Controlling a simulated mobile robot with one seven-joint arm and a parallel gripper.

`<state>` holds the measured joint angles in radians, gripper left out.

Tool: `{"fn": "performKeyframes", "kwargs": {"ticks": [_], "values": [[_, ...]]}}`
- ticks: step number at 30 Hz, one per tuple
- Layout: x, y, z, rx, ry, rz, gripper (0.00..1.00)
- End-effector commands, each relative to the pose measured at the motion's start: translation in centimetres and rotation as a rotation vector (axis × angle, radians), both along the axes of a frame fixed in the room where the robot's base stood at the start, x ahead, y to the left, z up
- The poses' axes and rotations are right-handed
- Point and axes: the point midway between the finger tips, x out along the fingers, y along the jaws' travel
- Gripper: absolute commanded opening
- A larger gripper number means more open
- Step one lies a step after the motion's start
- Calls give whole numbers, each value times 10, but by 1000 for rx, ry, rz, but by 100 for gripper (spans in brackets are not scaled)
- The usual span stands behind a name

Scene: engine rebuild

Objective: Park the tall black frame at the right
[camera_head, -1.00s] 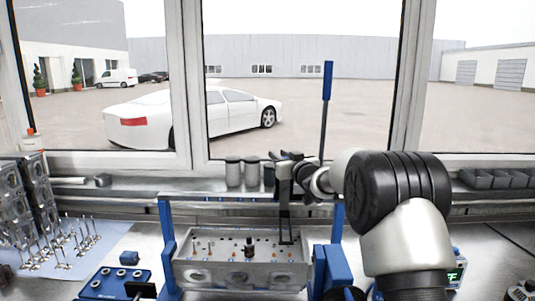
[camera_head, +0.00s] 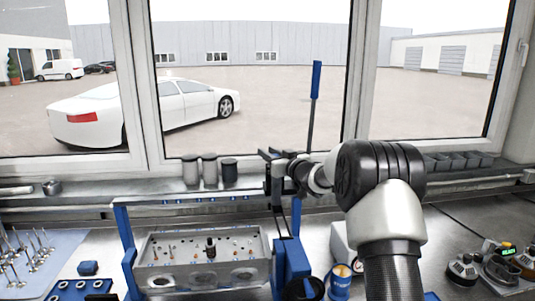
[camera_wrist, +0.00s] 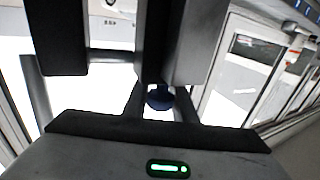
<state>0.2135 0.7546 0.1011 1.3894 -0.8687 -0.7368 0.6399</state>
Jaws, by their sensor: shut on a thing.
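My gripper (camera_head: 275,160) is shut on the tall black frame (camera_head: 277,192), which hangs upright near the right end of the grey engine block (camera_head: 200,262). A long dark lever with a blue handle (camera_head: 316,80) rises behind my wrist and appears to belong to the frame. In the wrist view, dark bars lie between the gripper fingers (camera_wrist: 150,60), with a round blue end (camera_wrist: 160,97) beyond them. The frame's lower end overlaps the blue stand; I cannot tell whether they touch.
The block sits in a blue stand (camera_head: 128,245). Right of it are a blue-labelled can (camera_head: 340,280) and a device with a green display (camera_head: 508,250). Grey canisters (camera_head: 209,168) and bins (camera_head: 460,160) line the sill. The right bench has clear metal (camera_head: 450,225).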

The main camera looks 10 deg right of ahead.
Motion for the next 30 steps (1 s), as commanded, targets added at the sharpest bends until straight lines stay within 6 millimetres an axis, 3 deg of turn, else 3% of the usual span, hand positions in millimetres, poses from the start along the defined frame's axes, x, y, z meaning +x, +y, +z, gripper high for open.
{"fn": "performKeyframes", "kwargs": {"ticks": [1, 4, 13, 17, 30], "values": [[0, -6, 0, -2, 0, -9, 28], [0, -6, 0, -2, 0, -9, 42], [-1, -4, 0, -1, 1, -6, 42], [-11, -9, 0, -1, 1, -7, 42], [-104, -48, -1, -3, -1, -9, 42]]}}
